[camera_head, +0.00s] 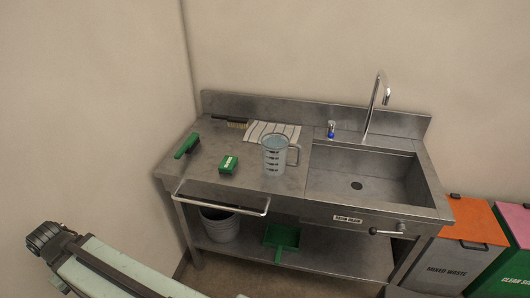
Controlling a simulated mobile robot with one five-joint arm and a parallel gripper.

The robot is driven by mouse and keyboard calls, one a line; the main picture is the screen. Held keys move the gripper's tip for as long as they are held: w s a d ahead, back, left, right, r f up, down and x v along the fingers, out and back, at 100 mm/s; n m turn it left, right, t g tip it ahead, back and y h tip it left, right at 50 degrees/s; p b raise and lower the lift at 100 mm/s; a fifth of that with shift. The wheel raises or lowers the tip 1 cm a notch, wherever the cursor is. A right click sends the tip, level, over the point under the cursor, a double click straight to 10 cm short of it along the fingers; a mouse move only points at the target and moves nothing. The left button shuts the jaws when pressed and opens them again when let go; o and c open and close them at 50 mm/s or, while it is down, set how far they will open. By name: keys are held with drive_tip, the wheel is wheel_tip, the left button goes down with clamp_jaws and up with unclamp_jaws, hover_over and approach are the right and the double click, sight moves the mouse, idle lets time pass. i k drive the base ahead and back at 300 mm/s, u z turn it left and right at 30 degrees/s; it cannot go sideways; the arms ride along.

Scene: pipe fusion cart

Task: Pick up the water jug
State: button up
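The water jug (275,155) is a clear measuring jug with dark markings and a handle on its right side. It stands upright on the steel counter (215,150), just left of the sink. Part of my arm shows at the lower left, well apart from the jug. My gripper's fingers do not show in this view.
Around the jug are a striped cloth (290,129), a green box (228,164), a green-handled brush (187,146), another brush (231,121) and the sink (365,177) with its tall tap (376,104). A rail (221,207) runs along the front. Bins (456,253) stand right.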

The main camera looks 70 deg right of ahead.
sight(275, 146)
drive_tip(key=z, duration=2.3)
drive_tip(key=k, duration=0.5)
drive_tip(key=z, duration=0.05)
drive_tip(key=i, duration=0.5)
drive_tip(key=u, duration=0.05)
